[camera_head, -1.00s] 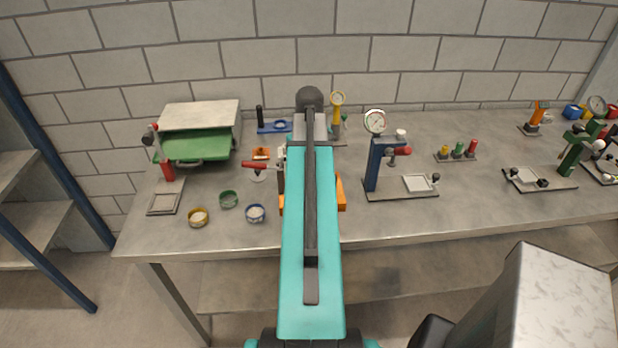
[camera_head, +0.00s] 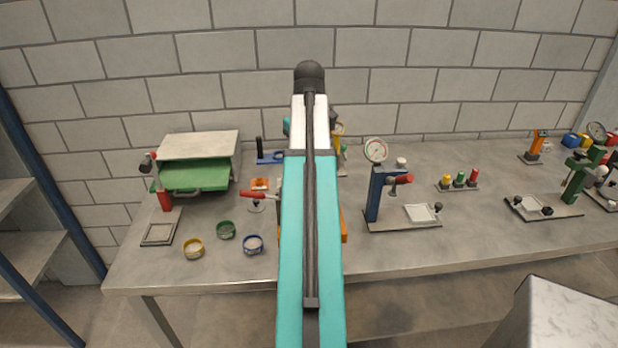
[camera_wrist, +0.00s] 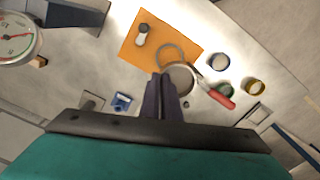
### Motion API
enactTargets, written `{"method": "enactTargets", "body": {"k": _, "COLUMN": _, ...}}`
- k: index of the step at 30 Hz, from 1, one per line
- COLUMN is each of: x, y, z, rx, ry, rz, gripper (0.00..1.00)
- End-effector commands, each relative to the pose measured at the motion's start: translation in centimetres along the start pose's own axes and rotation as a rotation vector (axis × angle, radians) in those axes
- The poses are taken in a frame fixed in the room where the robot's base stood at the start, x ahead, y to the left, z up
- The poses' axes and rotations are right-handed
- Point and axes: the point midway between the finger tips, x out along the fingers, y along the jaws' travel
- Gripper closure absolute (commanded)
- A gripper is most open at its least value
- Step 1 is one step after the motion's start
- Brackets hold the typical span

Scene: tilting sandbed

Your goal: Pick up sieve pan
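Three small round pans stand at the left front of the table in the head view: yellow-rimmed (camera_head: 193,249), green-rimmed (camera_head: 226,230) and blue-rimmed (camera_head: 253,243). I cannot tell which one is the sieve pan. The wrist view also shows the blue (camera_wrist: 219,62), yellow (camera_wrist: 255,87) and green (camera_wrist: 225,90) pans; a red handle partly covers the green one. My gripper (camera_wrist: 164,80) points down at the table, its dark fingers close together with nothing seen between them. It is apart from the pans. In the head view my arm hides the gripper.
A red-handled tool (camera_head: 260,194) stands beside the pans. An orange plate (camera_wrist: 150,45) with a ring lies on the table. The green tray (camera_head: 195,176) is behind the pans. A blue dial-gauge stand (camera_head: 374,195) is right of my arm. The left front edge is clear.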

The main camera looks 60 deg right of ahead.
Motion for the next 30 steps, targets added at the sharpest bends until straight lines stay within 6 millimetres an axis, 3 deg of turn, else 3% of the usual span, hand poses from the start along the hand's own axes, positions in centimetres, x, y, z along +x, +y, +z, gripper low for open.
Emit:
{"method": "enactTargets", "body": {"k": 9, "x": -1.6, "y": 0.0, "z": 0.0, "rx": 0.000, "ry": 0.000, "rz": 0.000, "gripper": 1.00}}
{"method": "enactTargets", "body": {"k": 30, "x": -1.6, "y": -0.3, "z": -0.1, "rx": -0.005, "ry": 0.000, "rz": 0.000, "gripper": 1.00}}
